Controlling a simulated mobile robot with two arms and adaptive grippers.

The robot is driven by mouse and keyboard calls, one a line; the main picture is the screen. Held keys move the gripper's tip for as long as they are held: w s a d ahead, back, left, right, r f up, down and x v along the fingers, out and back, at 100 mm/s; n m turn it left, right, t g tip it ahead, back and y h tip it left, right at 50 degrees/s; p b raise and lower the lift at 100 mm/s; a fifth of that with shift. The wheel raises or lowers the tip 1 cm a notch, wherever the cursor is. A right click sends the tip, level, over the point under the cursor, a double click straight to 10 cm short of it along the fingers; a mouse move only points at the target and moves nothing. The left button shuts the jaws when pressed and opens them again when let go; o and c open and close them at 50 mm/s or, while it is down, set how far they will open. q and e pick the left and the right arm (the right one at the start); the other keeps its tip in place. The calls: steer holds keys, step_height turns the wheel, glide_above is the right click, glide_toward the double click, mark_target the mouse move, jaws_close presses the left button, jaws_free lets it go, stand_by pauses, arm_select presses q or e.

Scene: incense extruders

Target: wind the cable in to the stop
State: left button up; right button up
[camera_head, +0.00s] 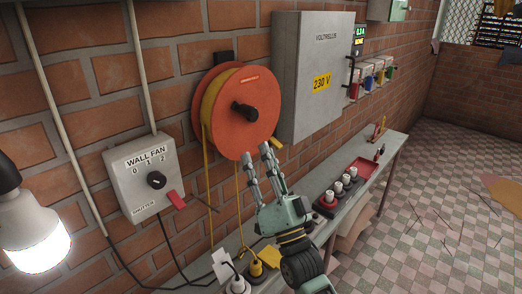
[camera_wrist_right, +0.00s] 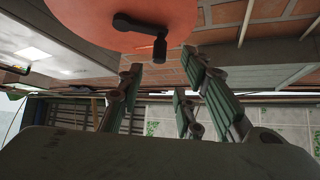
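The orange cable reel (camera_head: 258,88) is mounted on the brick wall, with yellow cable (camera_head: 207,168) wound on it and hanging down in strands toward the bench. A black crank (camera_head: 243,110) with a knob is on its face; the crank also shows in the right wrist view (camera_wrist_right: 138,24). My right gripper (camera_head: 258,153) is below the reel, fingers spread and empty, pointing up. In the right wrist view its fingers (camera_wrist_right: 160,80) are below the crank knob (camera_wrist_right: 159,51), apparently apart from it. The cable stop cannot be made out clearly. My left gripper is not in view.
A grey voltage cabinet (camera_head: 311,72) stands right of the reel. A fan switch box (camera_head: 148,178) is to the left, with a lit bulb (camera_head: 34,236) nearer.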

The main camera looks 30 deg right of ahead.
mark_target(252, 116)
steer(key=w+r+n+y+b, duration=0.1)
steer(key=w+r+n+y, duration=0.1)
steer(key=w, duration=0.1)
steer(key=w+r+n+y+b, duration=0.2)
steer(key=r+n, duration=0.1)
steer(key=w+d+r+n+y+b, duration=0.1)
steer(key=w+r+n+y+b, duration=0.1)
steer(key=w, duration=0.1)
steer(key=shift+w+r+y, duration=0.15)
steer(key=shift+w+y, duration=0.2)
steer(key=shift+y, duration=0.05)
jaws_close()
stand_by(0.5)
